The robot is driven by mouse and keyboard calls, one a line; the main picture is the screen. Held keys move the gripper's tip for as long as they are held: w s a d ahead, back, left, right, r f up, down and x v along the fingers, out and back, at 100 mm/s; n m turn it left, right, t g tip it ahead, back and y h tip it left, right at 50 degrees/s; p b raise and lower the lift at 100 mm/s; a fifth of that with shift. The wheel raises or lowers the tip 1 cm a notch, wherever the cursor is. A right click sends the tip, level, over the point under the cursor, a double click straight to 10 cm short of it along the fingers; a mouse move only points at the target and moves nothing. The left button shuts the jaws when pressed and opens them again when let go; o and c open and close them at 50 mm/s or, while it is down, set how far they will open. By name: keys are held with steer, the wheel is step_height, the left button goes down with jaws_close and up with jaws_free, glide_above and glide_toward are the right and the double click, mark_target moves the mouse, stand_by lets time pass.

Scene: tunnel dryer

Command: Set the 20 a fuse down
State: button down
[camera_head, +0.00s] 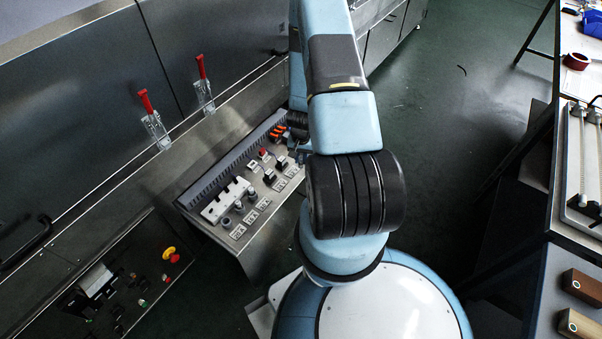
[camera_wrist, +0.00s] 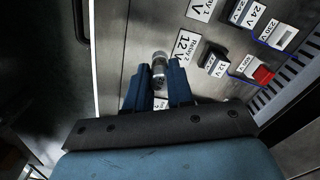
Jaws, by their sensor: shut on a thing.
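The fuse (camera_wrist: 159,68), a small cylinder with shiny ends, shows in the wrist view between the tips of my gripper (camera_wrist: 159,84). My gripper's two blue fingers are shut on it, and its far end sticks out past them. Its rating cannot be read. Behind it is the grey metal face of the sloped panel (camera_wrist: 140,35); I cannot tell whether the fuse touches it. In the head view, my arm hides the fuse and most of my gripper, beside the right end of the panel (camera_head: 262,209).
Right of the fuse in the wrist view are a "Relay 2 12 V" label (camera_wrist: 186,45), a black block (camera_wrist: 215,62) and a red block (camera_wrist: 263,75). In the head view, a white fuse holder strip (camera_head: 226,200) sits on the panel, and red-handled clamps (camera_head: 146,102) stand behind.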

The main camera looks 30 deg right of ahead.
mark_target(301, 157)
steer(key=shift+f, duration=3.7)
steer(key=c, duration=1)
jaws_free()
steer(key=shift+f, duration=0.1)
step_height(301, 157, up, 12)
steer(key=shift+r, duration=0.15)
